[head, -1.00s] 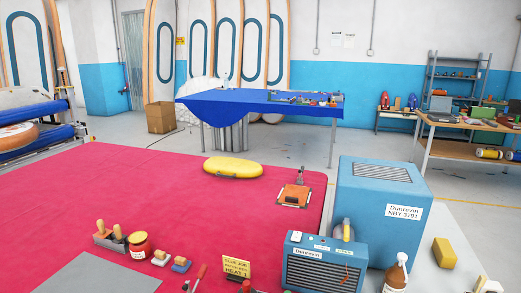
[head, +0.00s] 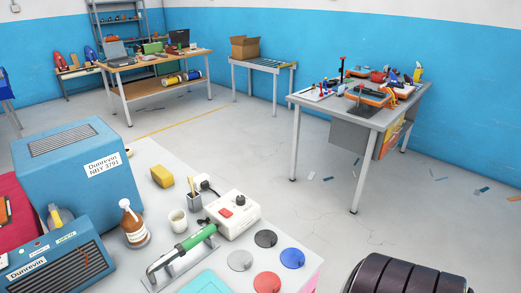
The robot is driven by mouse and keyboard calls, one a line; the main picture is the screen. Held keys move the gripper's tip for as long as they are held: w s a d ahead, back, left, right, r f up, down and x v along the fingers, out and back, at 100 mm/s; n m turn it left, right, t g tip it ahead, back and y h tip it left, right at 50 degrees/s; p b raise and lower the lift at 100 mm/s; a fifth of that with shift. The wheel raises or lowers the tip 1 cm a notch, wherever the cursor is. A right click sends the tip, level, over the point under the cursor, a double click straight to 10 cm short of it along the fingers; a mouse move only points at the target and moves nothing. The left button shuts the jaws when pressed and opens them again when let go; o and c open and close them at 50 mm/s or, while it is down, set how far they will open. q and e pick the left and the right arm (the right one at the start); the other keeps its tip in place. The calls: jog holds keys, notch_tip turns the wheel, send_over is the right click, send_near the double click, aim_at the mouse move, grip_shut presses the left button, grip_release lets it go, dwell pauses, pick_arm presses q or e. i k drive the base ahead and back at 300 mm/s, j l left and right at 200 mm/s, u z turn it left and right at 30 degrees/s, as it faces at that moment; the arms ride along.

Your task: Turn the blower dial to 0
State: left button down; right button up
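A large blue box (head: 82,170) with a top grille and a "Dunrevin NBY 3791" label stands at the left of the head view. In front of it is a smaller blue unit (head: 60,262) with a dark front grille and a "Dunrevin" label, cut off by the frame edge. I cannot tell which is the blower, and no dial can be made out on either. Neither gripper is in view.
The bench also holds a brown bottle (head: 133,224), a white cup (head: 177,222), a yellow block (head: 162,176) and several coloured discs (head: 292,258). A black ribbed object (head: 410,279) fills the bottom right. Open floor (head: 255,150) lies beyond, with work tables behind.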

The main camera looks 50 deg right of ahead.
aim_at(240, 200)
jog(key=z, duration=1.3)
